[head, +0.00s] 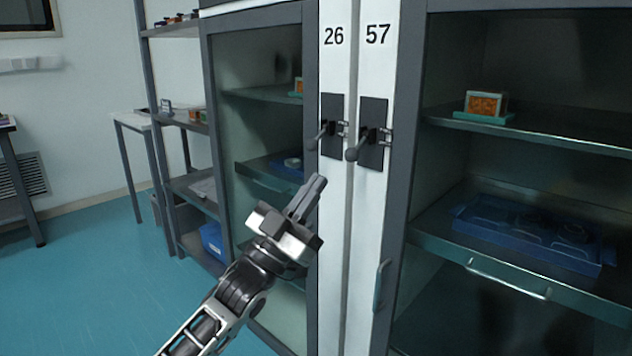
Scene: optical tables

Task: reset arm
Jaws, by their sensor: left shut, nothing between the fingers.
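My left gripper (308,196) is in front of the left cabinet, its arm reaching up from the bottom of the head view. Its fingers are together with nothing between them, pointing up and to the right. The fingertips are below the dark door handle (322,136) under the number 26 and look apart from it. My right gripper is not in the view.
Two glass-fronted cabinets stand close ahead, numbered 26 (333,60) and 57 (377,70). The right cabinet's handle (358,148) juts out. Shelves (180,125) stand at the left. The teal floor (85,275) is clear at left.

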